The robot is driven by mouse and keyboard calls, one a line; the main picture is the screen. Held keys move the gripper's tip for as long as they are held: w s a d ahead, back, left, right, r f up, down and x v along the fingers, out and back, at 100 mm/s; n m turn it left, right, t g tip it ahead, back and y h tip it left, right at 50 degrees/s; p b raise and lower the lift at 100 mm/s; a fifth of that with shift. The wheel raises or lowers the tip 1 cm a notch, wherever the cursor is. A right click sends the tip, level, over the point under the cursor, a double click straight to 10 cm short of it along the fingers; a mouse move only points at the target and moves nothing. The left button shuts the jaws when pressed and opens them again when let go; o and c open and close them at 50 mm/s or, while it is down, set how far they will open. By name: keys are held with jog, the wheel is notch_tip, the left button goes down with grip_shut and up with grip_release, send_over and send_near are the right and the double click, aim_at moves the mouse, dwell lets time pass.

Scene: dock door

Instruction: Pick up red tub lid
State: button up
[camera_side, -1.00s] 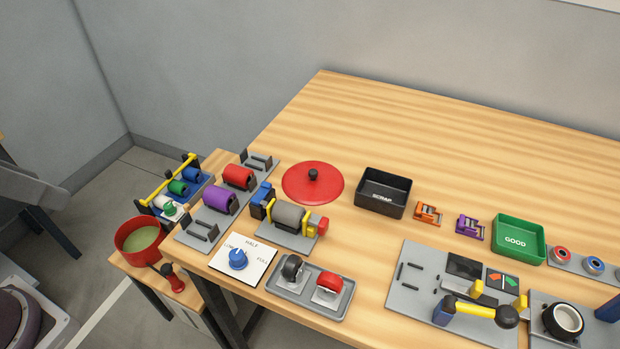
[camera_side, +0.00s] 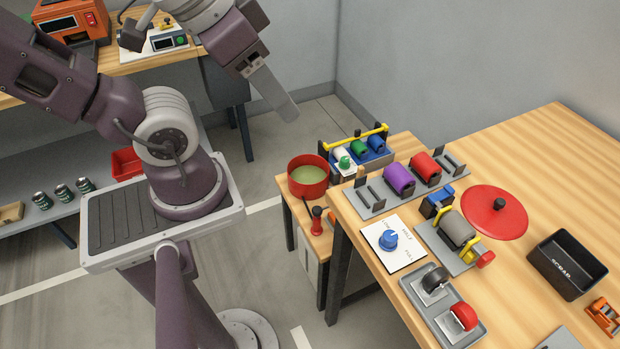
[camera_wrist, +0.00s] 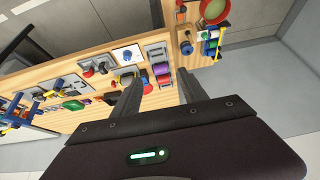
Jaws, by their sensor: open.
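The red tub lid (camera_side: 494,213) lies flat on the wooden bench at the right of the side view, its small black knob upright in the middle. In the wrist view I cannot make it out surely; a finger covers part of that area. My gripper (camera_wrist: 158,88) is open and empty in the wrist view, its two grey fingers apart. In the side view a grey finger shows at the top, well to the left of the bench and far from the lid. A red tub (camera_side: 308,181) with greenish content stands open on the lower side table.
A motor (camera_side: 456,230) with yellow brackets stands close left of the lid. A black scrap tray (camera_side: 567,266) is to its right. Purple and red rolls (camera_side: 412,173) lie on a grey rack to its left. Bare bench lies behind the lid.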

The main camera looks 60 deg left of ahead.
jog(key=shift+c, duration=0.5)
jog(key=m+g+h, duration=0.3)
jog(key=m, duration=0.7)
send_over(501, 200)
jog(key=s+a, duration=0.5)
notch_tip(501, 200, down, 13)
jog(key=shift+m+h, duration=0.5)
jog(key=shift+m, duration=0.1)
jog(key=x, duration=0.5)
jog(key=w+x, duration=0.1)
jog(key=x, duration=0.9)
jog(key=shift+w+a+r, duration=0.15)
jog(key=shift+w+a, duration=0.05)
jog(key=shift+a, duration=0.05)
grip_shut()
